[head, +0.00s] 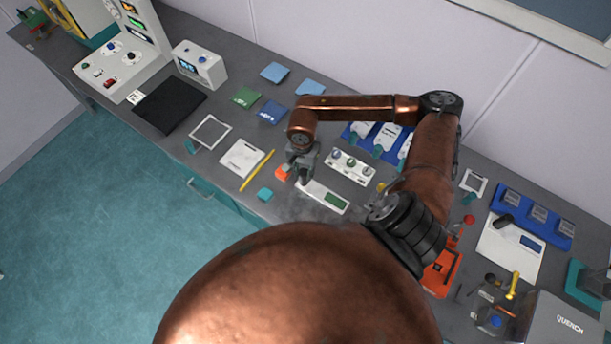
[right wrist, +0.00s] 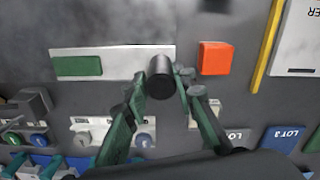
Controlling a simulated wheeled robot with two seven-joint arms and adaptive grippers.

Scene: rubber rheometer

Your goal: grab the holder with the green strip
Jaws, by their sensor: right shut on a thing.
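The holder with the green strip is a long white bar (head: 314,190) with a green patch near its right end. It lies on the grey bench, and in the right wrist view it (right wrist: 120,55) shows with the green patch at left. My right gripper (head: 302,177) is down at the bar's left end. In the right wrist view, my right gripper's fingers (right wrist: 160,85) are closed around a dark round post at that end of the holder. The fingers hide part of that end. I cannot tell whether the bar is lifted. My left gripper is not in view.
An orange block (head: 282,173) sits close beside the gripper; it also shows in the wrist view (right wrist: 215,58). A white block with round knobs (head: 350,166) stands just behind.

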